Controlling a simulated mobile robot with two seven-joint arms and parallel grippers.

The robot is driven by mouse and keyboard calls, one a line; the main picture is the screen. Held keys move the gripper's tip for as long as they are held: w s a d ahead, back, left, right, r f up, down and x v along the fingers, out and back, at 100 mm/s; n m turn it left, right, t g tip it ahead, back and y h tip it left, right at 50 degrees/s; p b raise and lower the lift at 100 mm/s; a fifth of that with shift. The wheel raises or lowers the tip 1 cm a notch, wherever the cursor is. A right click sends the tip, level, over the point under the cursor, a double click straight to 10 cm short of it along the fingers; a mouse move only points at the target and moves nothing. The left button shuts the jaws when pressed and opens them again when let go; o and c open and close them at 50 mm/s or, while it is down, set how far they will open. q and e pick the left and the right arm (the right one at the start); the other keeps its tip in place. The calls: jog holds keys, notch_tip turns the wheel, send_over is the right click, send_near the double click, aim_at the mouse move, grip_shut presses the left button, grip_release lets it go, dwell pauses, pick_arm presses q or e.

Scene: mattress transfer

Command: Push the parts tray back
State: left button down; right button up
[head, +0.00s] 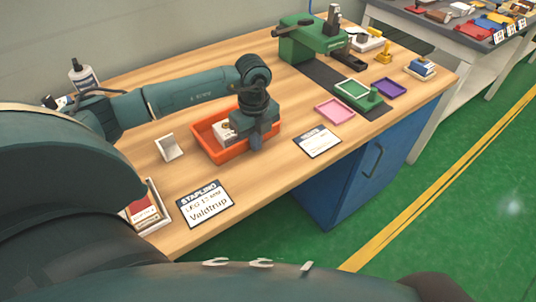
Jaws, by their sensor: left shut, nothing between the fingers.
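An orange tray (227,158) stands on the wooden workbench, left of the bench's middle, with a white box (225,132) inside it. I take it as the parts tray. My left arm reaches in from the left over the bench. My left gripper (256,147) points down at the right part of the tray, shut and empty, and hides part of its wall. I cannot tell whether the fingertips touch the tray. My right gripper is not in view.
A white stand (168,148) is left of the tray, a label card (318,142) to its right. Farther right are pink (334,110), green (366,104) and purple (389,88) trays and a green machine (318,38). A bottle (83,76) stands at the back left.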

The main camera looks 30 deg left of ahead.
pick_arm(q)
jog(key=w+a, duration=0.1)
jog(key=a, duration=0.3)
jog(key=w+a+b, duration=0.1)
jog(key=a, duration=0.2)
jog(key=shift+w, duration=0.35)
